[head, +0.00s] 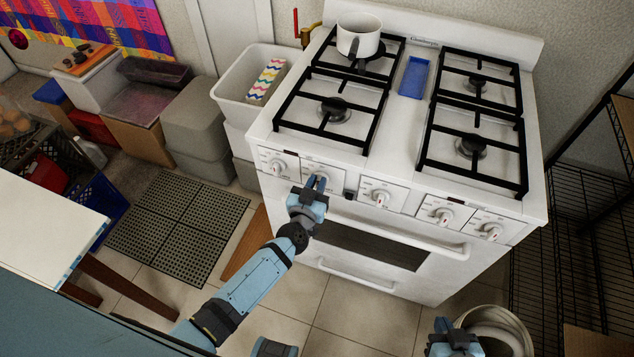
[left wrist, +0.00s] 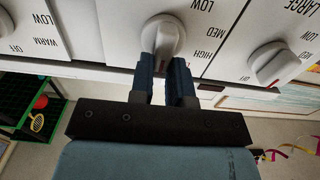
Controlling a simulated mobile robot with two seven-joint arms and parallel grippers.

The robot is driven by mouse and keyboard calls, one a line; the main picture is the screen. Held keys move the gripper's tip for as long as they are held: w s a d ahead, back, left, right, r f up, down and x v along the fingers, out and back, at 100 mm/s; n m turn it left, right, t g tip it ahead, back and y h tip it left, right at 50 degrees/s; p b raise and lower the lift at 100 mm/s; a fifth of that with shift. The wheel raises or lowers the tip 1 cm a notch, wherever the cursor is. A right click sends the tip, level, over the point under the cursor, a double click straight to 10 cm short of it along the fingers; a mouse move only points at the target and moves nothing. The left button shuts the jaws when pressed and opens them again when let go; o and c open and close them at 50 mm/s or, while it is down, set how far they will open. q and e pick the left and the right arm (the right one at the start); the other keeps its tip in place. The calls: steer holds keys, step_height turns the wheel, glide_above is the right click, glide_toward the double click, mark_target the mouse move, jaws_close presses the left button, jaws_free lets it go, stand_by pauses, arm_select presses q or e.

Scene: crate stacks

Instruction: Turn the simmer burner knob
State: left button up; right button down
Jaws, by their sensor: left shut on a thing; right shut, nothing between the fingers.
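The white stove (head: 345,235) has a front panel with a row of several white knobs. My left gripper (head: 317,185) is at the second knob from the left. In the left wrist view its dark blue fingers (left wrist: 166,80) are shut on a white knob (left wrist: 163,36), whose panel reads LOW, MED and HIGH. I cannot read a simmer label. The fingers hide part of the knob. Another knob (left wrist: 268,62), beside the word LARGE, shows at the right. My right gripper (head: 455,338) is shut and empty at the bottom edge of the head view, partly cut off.
A white pot (head: 359,34) stands on the back left burner, and a blue tray (head: 414,77) lies between the grates. The oven handle (head: 395,231) sticks out below the knobs. A bucket (head: 495,325) stands near my right gripper. Bins stand left of the stove.

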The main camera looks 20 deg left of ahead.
arm_select(q)
jaws_close()
steer(key=shift+w+a+f+n, duration=0.1)
steer(key=shift+a+n, duration=0.05)
steer(key=shift+n, duration=1)
steer(key=shift+s+a+r+n, duration=0.1)
steer(key=shift+a+n, duration=0.1)
steer(key=shift+n, duration=0.9)
steer(key=shift+w+a+f+n, duration=0.1)
steer(key=shift+a+n, duration=0.05)
steer(key=shift+n, duration=1)
steer(key=o, duration=0.6)
jaws_free()
